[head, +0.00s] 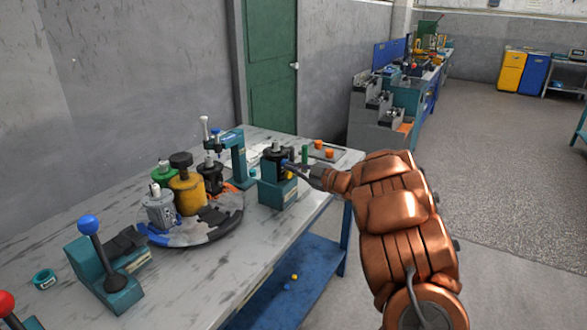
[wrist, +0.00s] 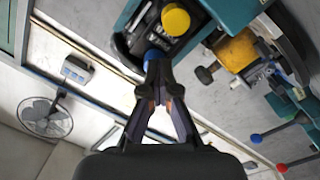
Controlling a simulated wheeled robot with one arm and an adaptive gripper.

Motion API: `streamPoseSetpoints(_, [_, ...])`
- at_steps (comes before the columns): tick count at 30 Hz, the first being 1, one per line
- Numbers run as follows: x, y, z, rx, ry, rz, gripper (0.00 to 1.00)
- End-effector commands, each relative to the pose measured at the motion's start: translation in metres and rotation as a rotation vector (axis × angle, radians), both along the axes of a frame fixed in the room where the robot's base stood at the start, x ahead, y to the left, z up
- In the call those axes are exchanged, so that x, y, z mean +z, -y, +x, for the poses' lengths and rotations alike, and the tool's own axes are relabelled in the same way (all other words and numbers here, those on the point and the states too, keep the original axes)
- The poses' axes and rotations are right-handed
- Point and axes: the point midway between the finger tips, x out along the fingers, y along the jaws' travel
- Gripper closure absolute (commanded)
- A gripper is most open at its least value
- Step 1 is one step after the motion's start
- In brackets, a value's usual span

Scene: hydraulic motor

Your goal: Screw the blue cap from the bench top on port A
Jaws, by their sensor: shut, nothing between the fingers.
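The hydraulic motor (head: 279,163) is a black body in a teal holder (head: 277,194) near the bench's right edge. A small blue cap (wrist: 153,54) is at the motor's side, just beyond my fingertips; it shows as a small blue spot (head: 284,162) in the head view. Whether it is seated on port A, and the port's marking, I cannot tell. My gripper (head: 289,165) reaches in from the right; in the wrist view its fingers (wrist: 155,70) are shut and empty, their tips close to or touching the cap. A yellow round cap (wrist: 176,19) is on the motor.
A round turntable (head: 222,228) with several motor parts stands left of the holder. A teal press stands behind. A tray (head: 344,154) with orange caps and a green cylinder (head: 305,153) are at the back right. A blue-knobbed lever (head: 89,225) is at the left.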

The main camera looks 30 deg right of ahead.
Motion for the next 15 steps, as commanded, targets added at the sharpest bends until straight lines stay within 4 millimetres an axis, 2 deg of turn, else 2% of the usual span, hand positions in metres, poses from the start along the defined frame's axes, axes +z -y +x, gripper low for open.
streamPoseSetpoints(15, [0.0053,-0.0024,0.0014,0.001,-0.043,0.112,1.0])
